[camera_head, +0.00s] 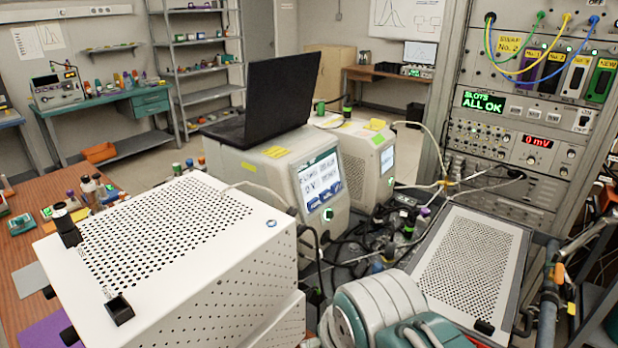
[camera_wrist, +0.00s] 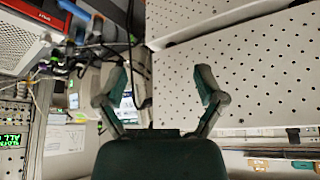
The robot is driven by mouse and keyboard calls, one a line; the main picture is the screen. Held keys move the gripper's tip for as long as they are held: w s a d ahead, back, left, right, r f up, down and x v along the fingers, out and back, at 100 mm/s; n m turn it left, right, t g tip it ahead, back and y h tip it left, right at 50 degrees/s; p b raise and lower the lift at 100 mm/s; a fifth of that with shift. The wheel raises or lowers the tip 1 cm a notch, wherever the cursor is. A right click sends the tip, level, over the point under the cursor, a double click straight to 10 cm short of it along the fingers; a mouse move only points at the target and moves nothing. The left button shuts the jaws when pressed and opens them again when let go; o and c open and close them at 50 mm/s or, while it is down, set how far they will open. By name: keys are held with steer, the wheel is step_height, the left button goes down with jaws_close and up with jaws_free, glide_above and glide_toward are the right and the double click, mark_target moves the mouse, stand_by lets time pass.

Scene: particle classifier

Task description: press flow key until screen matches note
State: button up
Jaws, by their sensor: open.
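A white classifier unit (camera_head: 262,188) stands mid-picture in the head view with a dark laptop (camera_head: 275,92) on top. Its front screen (camera_head: 322,182) shows text and blue blocks too small to read. A round green-lit button (camera_head: 328,214) sits below the screen. I cannot tell which key is the flow key. Yellow notes (camera_head: 275,151) lie on the unit's top; their writing is unreadable. In the wrist view, my gripper (camera_wrist: 161,78) is open and empty, its fingers wide apart. A lit screen (camera_wrist: 127,108) shows beside the left finger, partly hidden.
A perforated white box (camera_head: 185,250) fills the front left; its side (camera_wrist: 240,75) is close in the wrist view. A second unit (camera_head: 365,160) stands behind the classifier. Cables (camera_head: 385,230) crowd the middle. An instrument rack (camera_head: 530,110) stands at right, reading "ALL OK".

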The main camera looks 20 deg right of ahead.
jaws_close()
stand_by(1.1)
